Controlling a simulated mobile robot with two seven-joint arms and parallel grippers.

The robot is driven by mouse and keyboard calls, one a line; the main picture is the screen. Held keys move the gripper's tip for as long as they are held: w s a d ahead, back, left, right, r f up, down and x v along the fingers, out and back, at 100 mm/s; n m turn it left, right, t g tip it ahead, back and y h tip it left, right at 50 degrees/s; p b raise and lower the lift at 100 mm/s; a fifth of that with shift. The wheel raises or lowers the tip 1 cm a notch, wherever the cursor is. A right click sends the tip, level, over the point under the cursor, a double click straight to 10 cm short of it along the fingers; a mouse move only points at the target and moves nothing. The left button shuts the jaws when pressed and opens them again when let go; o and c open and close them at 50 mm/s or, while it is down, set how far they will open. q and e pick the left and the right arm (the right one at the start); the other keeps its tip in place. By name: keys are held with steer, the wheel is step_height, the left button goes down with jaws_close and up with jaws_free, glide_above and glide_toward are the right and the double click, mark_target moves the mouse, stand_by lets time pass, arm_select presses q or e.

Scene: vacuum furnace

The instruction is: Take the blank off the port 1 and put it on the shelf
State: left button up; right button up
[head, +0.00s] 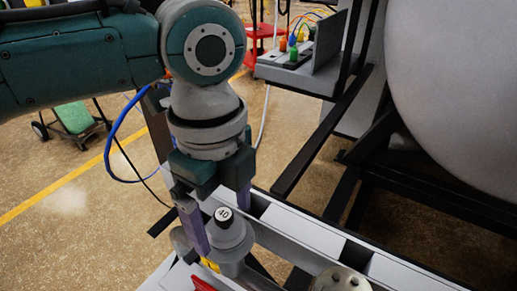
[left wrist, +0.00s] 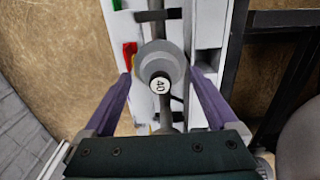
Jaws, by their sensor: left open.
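In the left wrist view the grey blank (left wrist: 147,52) lies between the finger ends. My left gripper (head: 221,228) points down with its purple fingers open, one on each side of the blank. In the left wrist view my left gripper (left wrist: 160,77) has gaps between both fingers and the knob, and holds nothing. No port number is readable, so I cannot tell which port this is. My right gripper is out of view.
A white frame rail (head: 300,228) runs beside the blank. A grey flange with holes (head: 342,280) stands at the bottom edge. Red (head: 203,285) and yellow parts lie close to the blank. Black bars and the large grey furnace body (head: 460,90) fill the right.

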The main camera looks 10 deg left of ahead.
arm_select(q)
jaws_close()
stand_by(0.6)
steer(key=shift+r, duration=0.15)
